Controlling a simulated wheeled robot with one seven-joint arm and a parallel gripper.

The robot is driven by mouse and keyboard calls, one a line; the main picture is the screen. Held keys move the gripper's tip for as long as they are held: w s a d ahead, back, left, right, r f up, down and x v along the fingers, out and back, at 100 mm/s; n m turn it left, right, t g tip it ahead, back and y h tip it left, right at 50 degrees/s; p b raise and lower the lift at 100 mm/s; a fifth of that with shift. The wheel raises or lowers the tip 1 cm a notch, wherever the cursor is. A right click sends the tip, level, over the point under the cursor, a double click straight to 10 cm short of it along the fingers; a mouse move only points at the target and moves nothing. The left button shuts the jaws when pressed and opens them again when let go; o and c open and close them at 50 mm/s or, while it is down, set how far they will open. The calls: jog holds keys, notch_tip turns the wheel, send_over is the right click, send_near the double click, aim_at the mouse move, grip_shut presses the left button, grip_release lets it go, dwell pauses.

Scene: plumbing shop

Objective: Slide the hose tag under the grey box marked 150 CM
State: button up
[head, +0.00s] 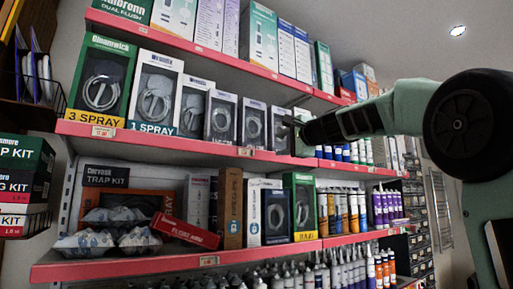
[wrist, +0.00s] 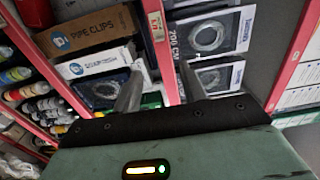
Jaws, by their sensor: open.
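My gripper (head: 303,133) is at the middle shelf's front edge, at the right end of a row of hose boxes. In the wrist view its two fingers (wrist: 160,85) are apart with nothing between them, in front of the pink shelf edge. A small price tag (wrist: 157,26) sits on that edge; a tag also shows in the head view (head: 245,152). I cannot read which tag is the hose tag. A grey hose box (wrist: 212,36) reads 200 CM in the wrist view. Another hose box (wrist: 217,77) stands beside it, its length unreadable. I cannot make out a 150 CM marking.
The 3 SPRAY box (head: 103,83) and 1 SPRAY box (head: 155,95) stand at the row's left. The lower shelf holds a PIPE CLIPS box (wrist: 88,31), trap kits and a red box (head: 184,230). Bottles and tubes (head: 380,207) crowd the right.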

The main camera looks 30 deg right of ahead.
aim_at(254, 152)
jog(key=w+p, duration=0.2)
jog(key=w, duration=0.2)
jog(key=w+p, duration=0.2)
jog(key=w, duration=0.2)
jog(key=w+p, duration=0.2)
jog(key=w, duration=0.3)
jog(key=shift+a+r+p, duration=0.15)
jog(key=shift+a+p, duration=0.15)
jog(key=shift+w+f, duration=0.2)
jog(key=shift+w, duration=0.45)
